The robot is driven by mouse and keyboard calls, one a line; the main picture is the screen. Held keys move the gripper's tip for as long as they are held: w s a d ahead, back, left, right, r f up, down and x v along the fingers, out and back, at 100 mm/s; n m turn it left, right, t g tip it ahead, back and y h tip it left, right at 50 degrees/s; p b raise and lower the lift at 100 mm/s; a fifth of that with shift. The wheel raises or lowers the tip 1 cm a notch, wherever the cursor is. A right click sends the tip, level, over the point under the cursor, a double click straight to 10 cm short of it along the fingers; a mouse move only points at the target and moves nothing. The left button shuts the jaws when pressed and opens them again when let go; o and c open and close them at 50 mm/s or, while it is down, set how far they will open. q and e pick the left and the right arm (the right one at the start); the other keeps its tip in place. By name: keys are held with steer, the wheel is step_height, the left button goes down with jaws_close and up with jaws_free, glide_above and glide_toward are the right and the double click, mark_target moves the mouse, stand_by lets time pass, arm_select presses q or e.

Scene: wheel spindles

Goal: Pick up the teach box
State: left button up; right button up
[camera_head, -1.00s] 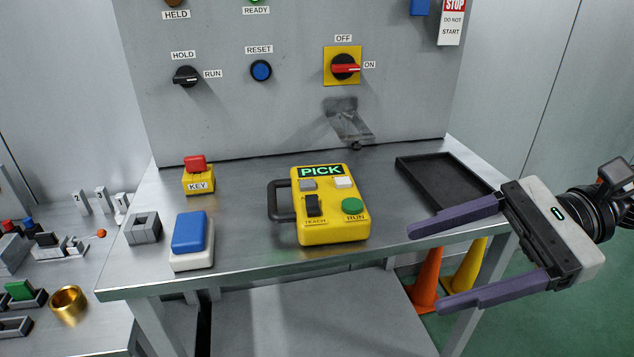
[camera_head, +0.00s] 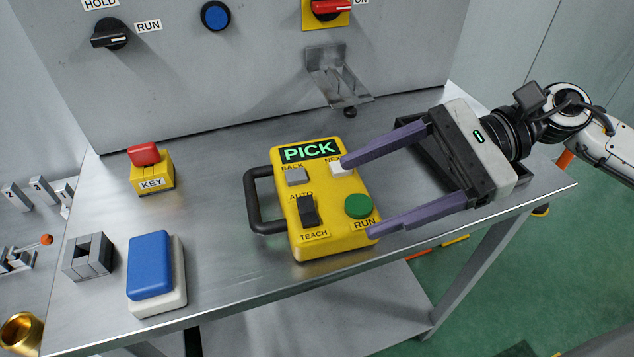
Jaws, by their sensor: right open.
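The yellow teach box (camera_head: 335,221) lies on the metal table with its face up. It has a PICK display, a green RUN button, a black AUTO/TEACH switch, grey and white buttons, and a dark handle on its left side. My right gripper (camera_head: 362,199) comes in from the right, open. Its two purple fingers reach over the right part of the box, the upper one near the white button and the lower one near the RUN label. I cannot tell whether they touch it. My left gripper is not in view.
A black tray (camera_head: 522,197) sits right, partly hidden behind my gripper. A KEY block (camera_head: 152,172), a grey slotted block (camera_head: 88,257) and a blue-topped white block (camera_head: 152,270) stand left. The control panel (camera_head: 230,75) rises behind. Bare table lies in front of the box.

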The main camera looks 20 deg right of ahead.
mark_target(315, 215)
steer(key=x, duration=0.1)
steer(key=p+x, duration=0.1)
steer(key=x, duration=0.1)
steer(key=p+x, duration=0.1)
steer(key=x, duration=0.1)
steer(key=shift+s+a, duration=0.25)
steer(key=shift+s, duration=0.05)
steer(key=shift+a+f, duration=0.2)
steer(key=shift+f, duration=0.05)
steer(key=c, duration=1.6)
steer(key=shift+r, duration=0.15)
jaws_close()
steer(key=shift+w, duration=0.1)
